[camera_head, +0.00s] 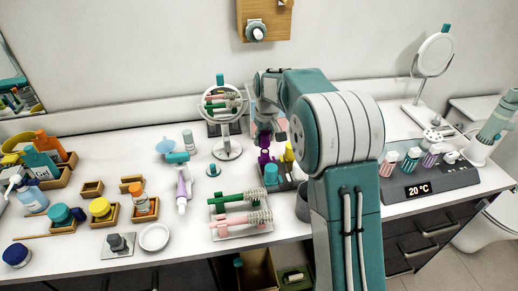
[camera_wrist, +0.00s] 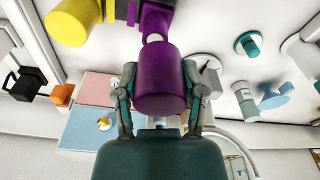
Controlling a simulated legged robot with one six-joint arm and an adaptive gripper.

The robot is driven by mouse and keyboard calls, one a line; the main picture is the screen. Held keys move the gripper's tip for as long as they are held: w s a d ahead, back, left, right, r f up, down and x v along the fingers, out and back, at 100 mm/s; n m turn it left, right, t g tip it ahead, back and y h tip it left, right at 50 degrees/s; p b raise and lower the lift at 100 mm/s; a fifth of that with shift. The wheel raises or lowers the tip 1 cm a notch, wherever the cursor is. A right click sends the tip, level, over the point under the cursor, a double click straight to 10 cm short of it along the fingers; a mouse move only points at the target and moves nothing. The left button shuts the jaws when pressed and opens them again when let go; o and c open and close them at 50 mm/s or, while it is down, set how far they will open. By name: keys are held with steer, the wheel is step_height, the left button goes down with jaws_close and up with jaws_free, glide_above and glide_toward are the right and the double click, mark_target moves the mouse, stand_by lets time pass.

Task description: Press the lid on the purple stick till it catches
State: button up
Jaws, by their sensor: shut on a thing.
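My gripper (camera_head: 268,128) is shut on the purple lid (camera_wrist: 160,75), with a finger on each side of it in the wrist view (camera_wrist: 160,98). The purple stick's base (camera_wrist: 155,15) lies just beyond the lid, roughly in line with it. A pale tip (camera_wrist: 153,38) shows between the lid and the base, so a small gap is visible there. In the head view the purple stick (camera_head: 265,158) stands below my gripper, partly hidden by things around it.
A yellow stick (camera_head: 289,153) and a teal capped item (camera_head: 271,174) stand close to the purple stick. A round mirror (camera_head: 224,103) is to its left, and a rack with green and pink brushes (camera_head: 240,234) is in front.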

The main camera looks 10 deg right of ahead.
mark_target(265, 151)
steer(key=shift+w+d+f, duration=0.2)
steer(key=shift+w, duration=0.15)
steer(key=shift+f, duration=3.1)
steer(key=shift+s+f, duration=0.1)
steer(key=o, duration=0.8)
steer(key=shift+o, duration=0.6)
